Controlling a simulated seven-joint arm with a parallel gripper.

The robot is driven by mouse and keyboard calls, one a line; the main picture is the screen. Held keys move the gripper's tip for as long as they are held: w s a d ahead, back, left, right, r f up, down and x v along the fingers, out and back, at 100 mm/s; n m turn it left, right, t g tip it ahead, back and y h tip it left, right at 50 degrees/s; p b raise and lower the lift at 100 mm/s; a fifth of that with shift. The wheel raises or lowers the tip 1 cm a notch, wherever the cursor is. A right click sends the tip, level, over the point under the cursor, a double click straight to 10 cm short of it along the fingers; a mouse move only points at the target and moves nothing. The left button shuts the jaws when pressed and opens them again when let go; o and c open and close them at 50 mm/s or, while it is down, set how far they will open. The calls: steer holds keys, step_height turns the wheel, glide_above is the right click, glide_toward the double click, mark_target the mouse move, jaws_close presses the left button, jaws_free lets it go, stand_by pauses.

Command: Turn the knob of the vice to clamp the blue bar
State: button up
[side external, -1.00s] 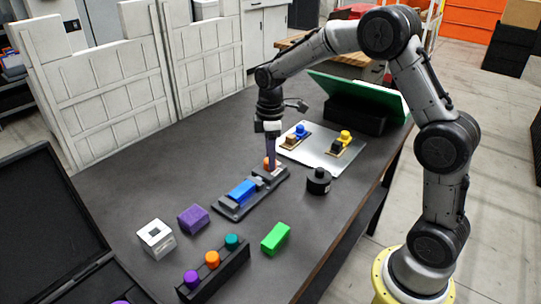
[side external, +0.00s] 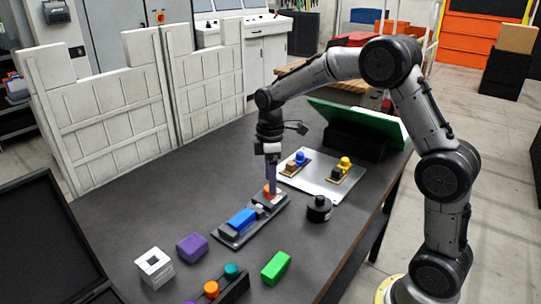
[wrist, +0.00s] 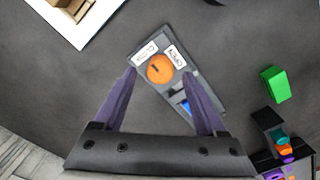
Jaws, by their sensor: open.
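The vice (side external: 226,236) is a long dark grey fixture on the table, with the blue bar (side external: 242,219) lying in it. Its round orange knob (side external: 267,190) is at the far end, partly hidden by my fingers in the side view. In the wrist view the knob (wrist: 160,68) shows a dark slot, with white labels beside it. My gripper (wrist: 159,73) is open, its purple fingers on either side of the knob with gaps showing. In the wrist view only a sliver of the blue bar (wrist: 187,107) shows behind the right finger.
A black cylinder (side external: 319,209) stands right of the vice. A metal plate (side external: 318,181) with blue and yellow knobbed pieces lies behind. Nearer are a purple block (side external: 192,247), a white cube (side external: 154,267), a green block (side external: 276,267) and a rack (side external: 236,287) of coloured pegs.

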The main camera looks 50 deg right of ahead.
step_height(320, 180, up, 12)
steer(key=shift+r, duration=0.15)
stand_by(0.4)
steer(key=s+a+r+t, duration=0.2)
steer(key=s+r, duration=0.2)
steer(key=s, duration=0.2)
steer(key=s+a+r+t, duration=0.1)
steer(key=s+a+r, duration=0.2)
steer(key=s+r, duration=0.3)
steer(key=s+a+f+m+t, duration=0.1)
steer(key=s+f+m+t, duration=0.1)
steer(key=s+f+m, duration=0.7)
steer(key=s+f, duration=0.3)
steer(key=s, duration=0.2)
steer(key=shift+s+a+t, duration=0.3)
steer(key=shift+a, duration=0.05)
